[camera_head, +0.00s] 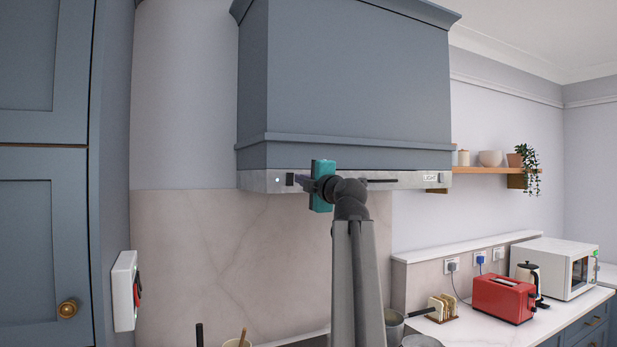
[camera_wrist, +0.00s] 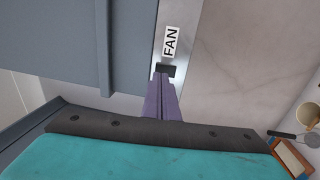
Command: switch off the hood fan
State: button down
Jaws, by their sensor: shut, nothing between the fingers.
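The blue-grey range hood (camera_head: 345,80) has a pale metal control strip (camera_head: 345,187) along its lower front edge. The black fan switch (camera_head: 290,180) sits near the strip's left end. In the wrist view the switch (camera_wrist: 166,70) is beside a white FAN label (camera_wrist: 171,41). My gripper (camera_head: 301,182) is at the strip, its teal body just right of the switch. In the wrist view its purple fingers (camera_wrist: 163,78) are shut and empty, with their tips at the switch. They partly cover it; I cannot tell whether they touch it or which way it is set.
A white dot (camera_head: 277,180) shows left of the switch. A LIGHT label (camera_head: 430,178) and another switch (camera_head: 444,177) are at the strip's right end. A tall blue cabinet (camera_head: 45,230) and a white wall box (camera_head: 124,290) stand left. A red toaster (camera_head: 503,298) is on the right counter.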

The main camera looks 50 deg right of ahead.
aim_at(291, 176)
jog(key=shift+p+x, duration=1)
jog(key=shift+x, duration=1.15)
